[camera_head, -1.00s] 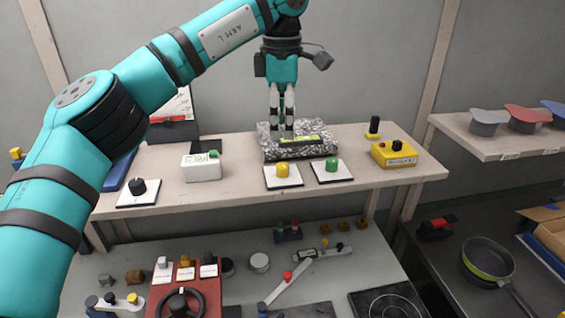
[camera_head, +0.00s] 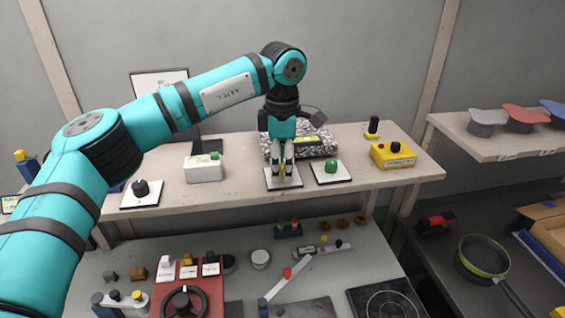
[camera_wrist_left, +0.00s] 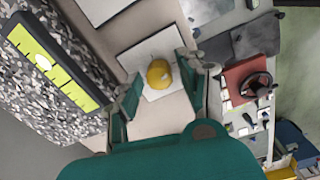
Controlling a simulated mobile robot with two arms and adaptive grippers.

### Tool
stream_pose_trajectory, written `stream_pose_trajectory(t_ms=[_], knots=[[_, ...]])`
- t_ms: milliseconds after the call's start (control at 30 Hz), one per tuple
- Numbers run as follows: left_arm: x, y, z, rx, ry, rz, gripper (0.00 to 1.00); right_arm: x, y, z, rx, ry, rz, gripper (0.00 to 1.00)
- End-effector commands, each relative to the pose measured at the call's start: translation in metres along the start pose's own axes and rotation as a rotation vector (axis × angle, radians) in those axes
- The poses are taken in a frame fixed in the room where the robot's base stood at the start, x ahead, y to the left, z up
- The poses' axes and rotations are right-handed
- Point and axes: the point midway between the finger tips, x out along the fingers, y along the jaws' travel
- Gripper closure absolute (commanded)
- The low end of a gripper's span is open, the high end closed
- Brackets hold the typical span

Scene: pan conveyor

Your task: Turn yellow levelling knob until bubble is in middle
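The yellow knob (camera_wrist_left: 158,73) sits on a white square plate (camera_wrist_left: 133,58) and shows whole in the left wrist view. My left gripper (camera_head: 282,174) points down over it, and its fingers hide most of the knob in the head view. In the left wrist view the two fingers (camera_wrist_left: 158,84) stand apart, one on each side of the knob, with visible gaps. The level with its yellow-green vial (camera_wrist_left: 52,66) lies on a speckled stone block (camera_wrist_left: 28,103). A pale spot shows in the vial, but I cannot tell the bubble's exact place. My right gripper is not in view.
A green knob (camera_head: 331,165) on its own white plate stands close to the right. A white box with a green button (camera_head: 204,169) and a black knob (camera_head: 142,187) stand to the left. A yellow box (camera_head: 393,155) is at the shelf's right.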

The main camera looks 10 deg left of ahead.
Motion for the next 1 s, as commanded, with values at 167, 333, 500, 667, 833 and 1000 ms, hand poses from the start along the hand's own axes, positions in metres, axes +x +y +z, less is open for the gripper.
stream_pose_trajectory(t_ms=[167,333,500,667,833,1000], knots=[[0.0,0.0,0.0,0.0,0.0,0.0,0.85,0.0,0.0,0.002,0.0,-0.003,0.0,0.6],[0.0,0.0,0.0,0.001,0.0,0.0,1.0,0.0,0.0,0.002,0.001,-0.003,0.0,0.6],[0.003,0.0,0.0,-0.076,0.001,0.0,1.0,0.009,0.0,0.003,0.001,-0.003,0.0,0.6],[0.002,0.0,0.001,-0.231,0.002,0.0,1.0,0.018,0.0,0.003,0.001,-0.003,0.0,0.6],[0.0,0.0,0.0,-0.282,0.004,-0.001,1.0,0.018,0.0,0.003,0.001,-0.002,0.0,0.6],[0.0,0.0,0.001,-0.28,0.004,-0.001,1.0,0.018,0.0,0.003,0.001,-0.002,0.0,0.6]])
